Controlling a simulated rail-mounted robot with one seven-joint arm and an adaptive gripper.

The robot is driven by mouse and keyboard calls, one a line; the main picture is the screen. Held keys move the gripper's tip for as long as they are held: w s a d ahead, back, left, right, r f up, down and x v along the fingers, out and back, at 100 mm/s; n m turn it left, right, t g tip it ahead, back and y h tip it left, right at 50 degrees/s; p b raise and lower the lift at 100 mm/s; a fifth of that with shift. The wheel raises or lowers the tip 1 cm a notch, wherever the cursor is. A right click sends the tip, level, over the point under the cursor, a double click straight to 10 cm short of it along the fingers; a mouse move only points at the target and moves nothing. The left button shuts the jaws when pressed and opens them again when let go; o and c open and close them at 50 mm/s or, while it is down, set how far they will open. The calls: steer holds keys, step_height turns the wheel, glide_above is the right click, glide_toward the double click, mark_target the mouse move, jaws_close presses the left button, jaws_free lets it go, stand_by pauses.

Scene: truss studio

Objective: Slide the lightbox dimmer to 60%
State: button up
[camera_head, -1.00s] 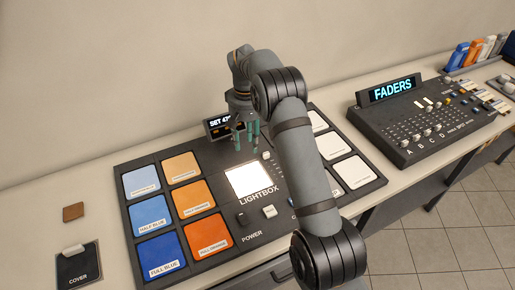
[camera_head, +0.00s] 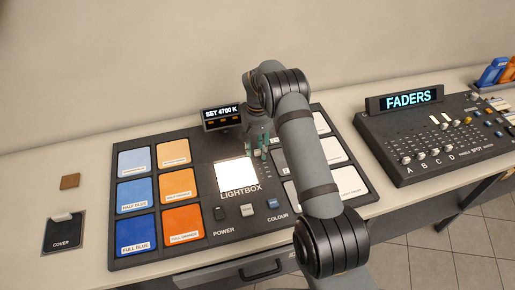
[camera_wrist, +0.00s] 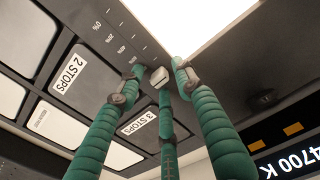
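The lightbox (camera_head: 125,258) is a dark console with a glowing white square (camera_head: 235,173) near its middle. In the wrist view, the dimmer's small grey knob (camera_wrist: 160,77) shows beside a percent scale (camera_wrist: 109,38), whose 0%, 20% and 40% marks are readable. The lower marks are partly hidden by a finger, so the exact setting is unclear. My gripper (camera_head: 260,148) is over the console, just right of the glowing square. In the wrist view its three green fingers (camera_wrist: 160,82) surround the knob, with small gaps visible at its sides. They look open; contact is unclear.
A display (camera_head: 222,114) reading "SET 4700 K" stands at the console's back edge, near my gripper. Colour panels (camera_head: 157,185) lie on the left and pale panels (camera_head: 336,150) on the right. A FADERS console (camera_head: 430,150) stands further right. A cover (camera_head: 62,235) lies left.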

jaws_close()
stand_by(0.8)
